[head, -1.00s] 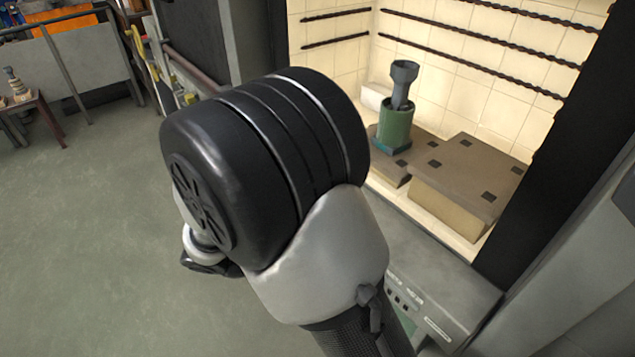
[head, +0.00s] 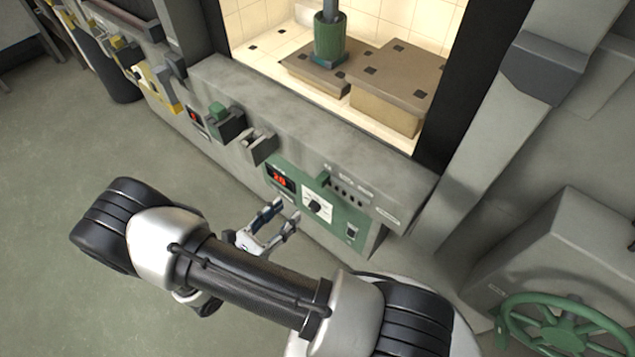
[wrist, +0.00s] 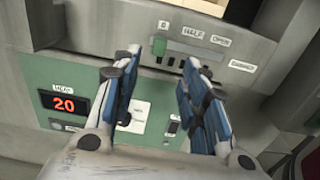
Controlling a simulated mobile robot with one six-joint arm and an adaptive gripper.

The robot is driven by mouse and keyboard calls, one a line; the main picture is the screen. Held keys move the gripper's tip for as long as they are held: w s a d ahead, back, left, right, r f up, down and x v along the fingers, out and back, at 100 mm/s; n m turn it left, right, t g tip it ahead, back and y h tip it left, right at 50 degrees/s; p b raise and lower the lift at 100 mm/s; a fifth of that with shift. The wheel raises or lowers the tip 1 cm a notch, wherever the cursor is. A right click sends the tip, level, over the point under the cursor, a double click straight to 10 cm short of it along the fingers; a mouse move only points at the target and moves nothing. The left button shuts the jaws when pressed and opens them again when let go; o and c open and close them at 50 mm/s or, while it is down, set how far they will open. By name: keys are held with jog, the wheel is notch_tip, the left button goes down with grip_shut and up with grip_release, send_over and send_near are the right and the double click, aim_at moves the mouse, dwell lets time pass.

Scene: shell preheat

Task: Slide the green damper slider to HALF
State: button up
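The green damper slider (wrist: 159,45) is a small upright block at the left end of its slot, under a short label too small to read. The HALF label (wrist: 192,33) is right of it, the OPEN label (wrist: 220,42) further right, and the DAMPER plate (wrist: 242,66) beyond the slot. In the head view the slider (head: 323,179) shows at the top of the green panel. My gripper (wrist: 160,61) is open and empty; in the wrist view the slider appears between and beyond its fingertips. In the head view my gripper (head: 286,212) is in front of the panel, apart from the slider.
The green control panel (head: 345,217) bears a red display (head: 281,177) reading 20, a dial (head: 314,206) and a switch (head: 351,232). Brackets (head: 262,147) stick out left of it. A green handwheel (head: 560,325) stands at lower right. The kiln opening is above.

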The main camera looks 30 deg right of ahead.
aim_at(319, 182)
jog(key=b+x, duration=0.1)
jog(key=x, duration=1.2)
jog(key=shift+d, duration=0.15)
jog(key=shift+c, duration=0.2)
grip_shut()
